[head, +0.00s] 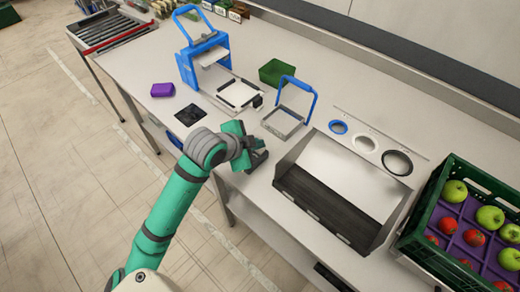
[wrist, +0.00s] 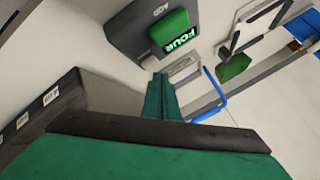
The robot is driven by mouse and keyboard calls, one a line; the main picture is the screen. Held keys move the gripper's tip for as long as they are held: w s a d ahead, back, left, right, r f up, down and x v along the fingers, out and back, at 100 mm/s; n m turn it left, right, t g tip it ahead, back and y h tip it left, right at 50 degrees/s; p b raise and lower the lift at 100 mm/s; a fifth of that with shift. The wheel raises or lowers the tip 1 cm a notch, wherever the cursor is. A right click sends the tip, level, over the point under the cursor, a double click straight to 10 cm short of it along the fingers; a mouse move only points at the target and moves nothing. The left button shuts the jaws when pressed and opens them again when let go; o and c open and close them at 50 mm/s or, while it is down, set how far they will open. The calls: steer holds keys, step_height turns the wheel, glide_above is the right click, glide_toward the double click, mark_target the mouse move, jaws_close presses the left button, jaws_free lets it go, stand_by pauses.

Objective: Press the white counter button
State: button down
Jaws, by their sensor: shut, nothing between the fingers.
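The counter is a dark grey box (wrist: 128,32) at the top of the wrist view, with the label ADD and a lit green display (wrist: 170,30) reading FOUR, seen upside down. In the head view a dark shape beside my gripper, probably this counter, is partly hidden by it. My gripper (head: 249,150) is over the bench's front part, left of the black chute. In the wrist view its green fingers (wrist: 161,97) are together and empty, just below the counter in the picture. I cannot tell whether they touch it.
The dark-floored chute (head: 340,195) stands right of my gripper. A blue-handled scale-like tray (head: 283,122), a blue press-like frame (head: 203,60), a green bin (head: 276,72) and a purple block (head: 162,90) are on the bench. A green crate (head: 425,215) of apples is at right.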

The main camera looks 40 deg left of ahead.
steer(key=shift+w+d+f, duration=0.1)
steer(key=shift+w+f, duration=0.05)
steer(key=shift+f, duration=0.1)
steer(key=shift+w, duration=0.1)
steer(key=shift+d, duration=0.1)
steer(key=shift+f, duration=0.1)
